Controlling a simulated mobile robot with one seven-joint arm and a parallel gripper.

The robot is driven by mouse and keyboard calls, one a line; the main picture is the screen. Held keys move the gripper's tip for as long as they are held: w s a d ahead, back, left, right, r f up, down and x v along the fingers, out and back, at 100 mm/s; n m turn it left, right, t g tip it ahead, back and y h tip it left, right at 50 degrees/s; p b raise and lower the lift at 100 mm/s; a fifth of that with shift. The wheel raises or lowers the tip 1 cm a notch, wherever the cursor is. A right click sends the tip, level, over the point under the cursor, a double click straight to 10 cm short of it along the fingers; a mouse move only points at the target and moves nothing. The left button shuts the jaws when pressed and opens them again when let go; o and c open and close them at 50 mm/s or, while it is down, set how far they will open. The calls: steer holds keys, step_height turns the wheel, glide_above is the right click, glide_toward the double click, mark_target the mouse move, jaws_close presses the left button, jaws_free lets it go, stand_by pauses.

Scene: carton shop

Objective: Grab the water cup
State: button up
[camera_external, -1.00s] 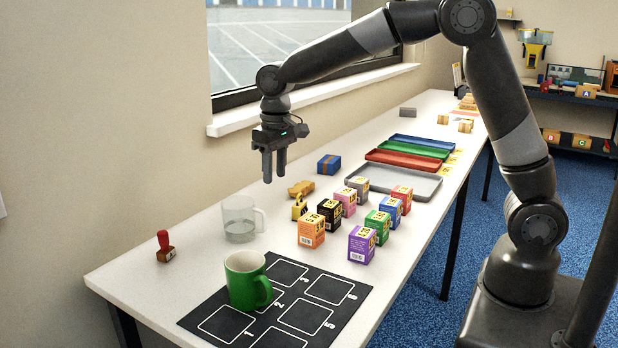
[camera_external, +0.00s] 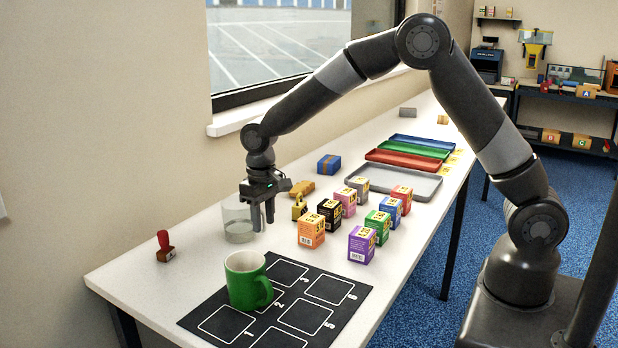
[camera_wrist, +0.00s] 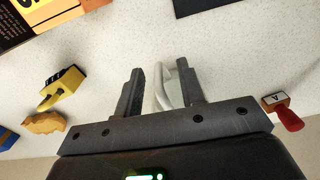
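The water cup (camera_external: 238,226) is a clear glass mug with a white handle, standing on the white table with a little water in it. In the wrist view its handle (camera_wrist: 163,92) shows between my two fingers, and part of the clear cup (camera_wrist: 190,85) shows beside it. My gripper (camera_external: 263,218) points down at the cup's right side, with its fingers at about the handle. In the wrist view my gripper (camera_wrist: 160,88) is open, with a gap between the fingers. I cannot tell whether a finger touches the handle.
A green mug (camera_external: 247,280) stands on the black numbered mat (camera_external: 330,318) in front. A red-handled stamp (camera_external: 165,247) is to the left. A yellow padlock (camera_external: 299,206) and several small coloured cartons (camera_external: 311,231) stand close on the right. Trays (camera_external: 420,187) lie farther back.

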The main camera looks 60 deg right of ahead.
steer(key=shift+f, duration=0.95)
steer(key=shift+c, duration=0.3)
jaws_close()
